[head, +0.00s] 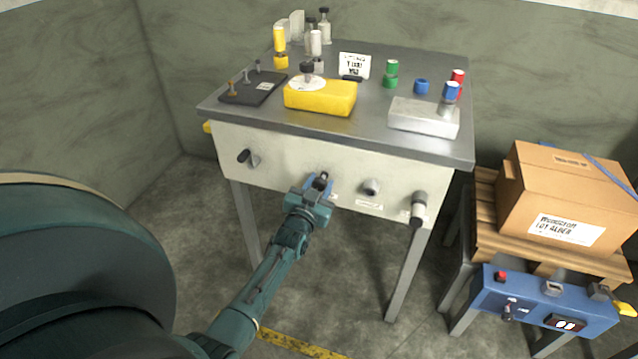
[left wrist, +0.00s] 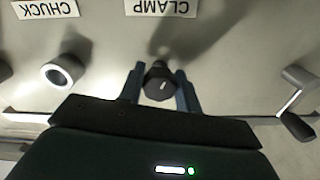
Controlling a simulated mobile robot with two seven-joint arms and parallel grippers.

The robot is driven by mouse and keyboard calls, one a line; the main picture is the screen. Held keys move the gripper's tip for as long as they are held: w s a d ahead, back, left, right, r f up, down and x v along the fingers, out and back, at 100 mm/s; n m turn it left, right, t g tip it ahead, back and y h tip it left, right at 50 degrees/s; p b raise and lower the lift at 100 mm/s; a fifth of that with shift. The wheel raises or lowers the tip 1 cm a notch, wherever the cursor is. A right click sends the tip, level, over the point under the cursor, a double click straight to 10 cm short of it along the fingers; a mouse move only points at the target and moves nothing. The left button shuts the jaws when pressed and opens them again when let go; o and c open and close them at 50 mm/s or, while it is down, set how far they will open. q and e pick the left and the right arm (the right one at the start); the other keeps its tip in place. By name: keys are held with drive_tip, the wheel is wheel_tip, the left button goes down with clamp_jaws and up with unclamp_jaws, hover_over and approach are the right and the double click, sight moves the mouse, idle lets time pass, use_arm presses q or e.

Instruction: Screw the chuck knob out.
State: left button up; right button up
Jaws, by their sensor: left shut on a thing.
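A cream panel (head: 290,160) runs along the front of the metal bench. My left gripper (head: 319,182) is at it, its blue fingers closed on a dark round knob (left wrist: 160,88) with a pale mark on its face. In the left wrist view, which is upside down, the label by this knob (left wrist: 160,8) reads CLAMP. The label reading CHUCK (left wrist: 45,8) is by a neighbouring silver, ring-shaped fitting (left wrist: 62,73), which also shows in the head view (head: 371,187), right of my left gripper. My right gripper is not in view.
A yellow block (head: 320,97), bottles and a metal box (head: 425,117) stand on the bench top. A cardboard carton (head: 565,200) and blue control box (head: 545,303) are right.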

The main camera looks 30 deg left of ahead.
use_arm(q)
drive_tip(key=n, duration=0.3)
drive_tip(key=shift+w+r+n, duration=0.1)
drive_tip(key=shift+r+n, duration=0.1)
drive_tip(key=shift+n, duration=0.2)
drive_tip(key=n, duration=0.3)
drive_tip(key=shift+n, duration=0.3)
drive_tip(key=n, duration=0.4)
drive_tip(key=shift+r+n, duration=0.1)
drive_tip(key=shift+n, duration=0.2)
drive_tip(key=n+b, duration=0.1)
drive_tip(key=n, duration=0.2)
drive_tip(key=shift+n, duration=0.3)
drive_tip(key=n+b, duration=0.1)
drive_tip(key=n, duration=0.2)
drive_tip(key=shift+n, duration=0.4)
drive_tip(key=n+b, duration=0.1)
drive_tip(key=n, duration=0.1)
drive_tip(key=shift+n, duration=0.8)
drive_tip(key=shift+r+n+b, duration=0.1)
drive_tip(key=shift+n+b, duration=0.4)
drive_tip(key=shift+n, duration=0.4)
drive_tip(key=n+b, duration=0.1)
drive_tip(key=n, duration=0.2)
drive_tip(key=shift+n, duration=0.6)
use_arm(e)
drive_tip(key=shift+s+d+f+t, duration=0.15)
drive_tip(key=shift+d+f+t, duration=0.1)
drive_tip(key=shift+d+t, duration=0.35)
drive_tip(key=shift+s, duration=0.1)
